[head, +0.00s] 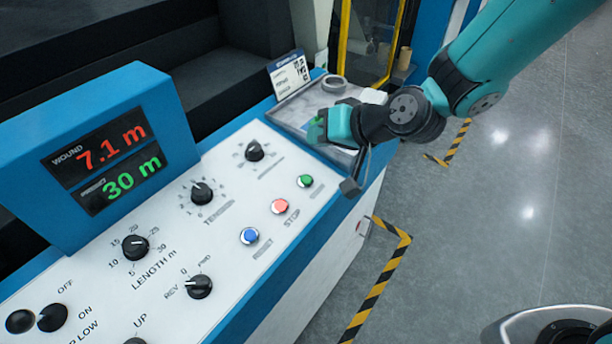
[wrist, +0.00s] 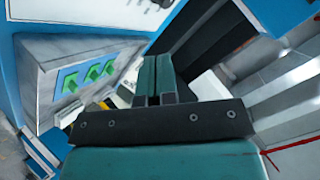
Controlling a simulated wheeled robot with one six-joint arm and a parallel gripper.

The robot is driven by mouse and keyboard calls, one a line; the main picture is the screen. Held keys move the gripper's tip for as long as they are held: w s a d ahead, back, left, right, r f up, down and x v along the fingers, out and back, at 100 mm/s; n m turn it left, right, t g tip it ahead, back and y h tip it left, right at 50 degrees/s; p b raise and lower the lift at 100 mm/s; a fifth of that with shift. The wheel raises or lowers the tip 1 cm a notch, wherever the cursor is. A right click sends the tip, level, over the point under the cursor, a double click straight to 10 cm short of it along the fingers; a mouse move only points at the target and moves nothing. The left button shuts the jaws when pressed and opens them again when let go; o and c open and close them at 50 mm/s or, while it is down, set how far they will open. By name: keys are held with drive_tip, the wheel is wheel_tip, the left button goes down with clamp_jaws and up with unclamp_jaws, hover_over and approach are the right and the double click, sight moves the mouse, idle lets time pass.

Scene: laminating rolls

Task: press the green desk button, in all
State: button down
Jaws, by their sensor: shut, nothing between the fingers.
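The green button (head: 305,181) is a small round cap in a metal ring on the sloped white panel in the head view. It is at the right end of a row with the red button (head: 280,206) and the blue button (head: 250,236). My gripper (wrist: 156,78) is shut and empty in the wrist view, its teal fingers side by side. In the head view my arm reaches in from the upper right, with its end over the grey tray, beyond the green button and apart from it. I cannot make out the green button in the wrist view.
The blue display box (head: 110,150) reads 7.1 m wound and 30 m in green. Several black knobs stand on the panel. Open floor (head: 480,220) lies right of the desk.

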sight(311, 179)
drive_tip(key=shift+f, duration=0.1)
drive_tip(key=f+b, duration=0.4)
drive_tip(key=f, duration=0.1)
drive_tip(key=w+a+f+b, duration=0.1)
drive_tip(key=f+b, duration=0.1)
drive_tip(key=f, duration=0.1)
drive_tip(key=shift+a+f, duration=0.1)
drive_tip(key=shift+f, duration=0.15)
drive_tip(key=shift+f+b, duration=0.1)
drive_tip(key=shift+b, duration=0.25)
idle(1.7)
drive_tip(key=shift+f+b, duration=0.3)
